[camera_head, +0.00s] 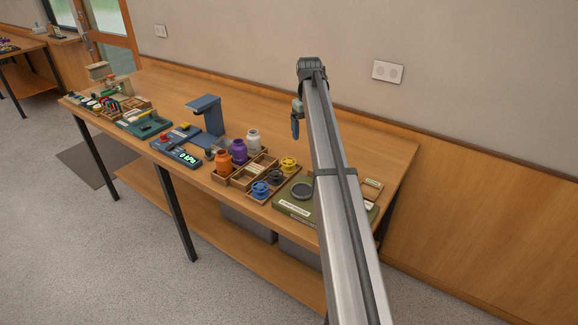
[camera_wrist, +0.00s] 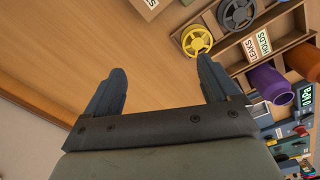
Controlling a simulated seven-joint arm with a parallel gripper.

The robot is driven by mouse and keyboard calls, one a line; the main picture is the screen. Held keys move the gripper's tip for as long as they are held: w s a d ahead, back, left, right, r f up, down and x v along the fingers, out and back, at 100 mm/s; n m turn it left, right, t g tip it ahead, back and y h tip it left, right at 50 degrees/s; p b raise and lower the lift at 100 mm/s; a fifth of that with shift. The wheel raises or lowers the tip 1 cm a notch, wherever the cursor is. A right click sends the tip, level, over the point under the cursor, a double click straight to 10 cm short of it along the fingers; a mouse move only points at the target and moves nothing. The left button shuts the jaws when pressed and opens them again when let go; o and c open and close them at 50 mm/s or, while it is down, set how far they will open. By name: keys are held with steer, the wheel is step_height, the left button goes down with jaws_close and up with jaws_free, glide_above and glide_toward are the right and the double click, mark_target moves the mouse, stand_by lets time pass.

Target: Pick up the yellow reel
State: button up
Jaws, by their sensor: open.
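The yellow reel (camera_head: 288,163) sits in a wooden tray (camera_head: 298,176) near the front edge of the bench, beside a dark grey reel (camera_head: 275,177) and a blue reel (camera_head: 260,189). In the wrist view the yellow reel (camera_wrist: 197,41) lies at the upper right, beyond the right fingertip. My gripper (camera_wrist: 160,80) is open with nothing between its fingers. It is above the bench and apart from the reel. In the head view its end (camera_head: 296,120) is partly hidden behind my arm.
Orange (camera_head: 223,161), purple (camera_head: 239,151) and white (camera_head: 253,142) bottles stand by a divided wooden tray left of the reels. A green box (camera_head: 296,204) with a round dark disc is at right, partly behind my arm. The back of the bench (camera_head: 262,110) is clear.

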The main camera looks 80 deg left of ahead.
steer(key=r, duration=0.2)
glide_above(289, 161)
step_height(289, 161, down, 14)
steer(key=shift+s+d+r, duration=0.1)
steer(key=shift+s, duration=0.05)
stand_by(0.4)
steer(key=c, duration=1.2)
steer(key=shift+o, duration=0.2)
steer(key=shift+r, duration=0.1)
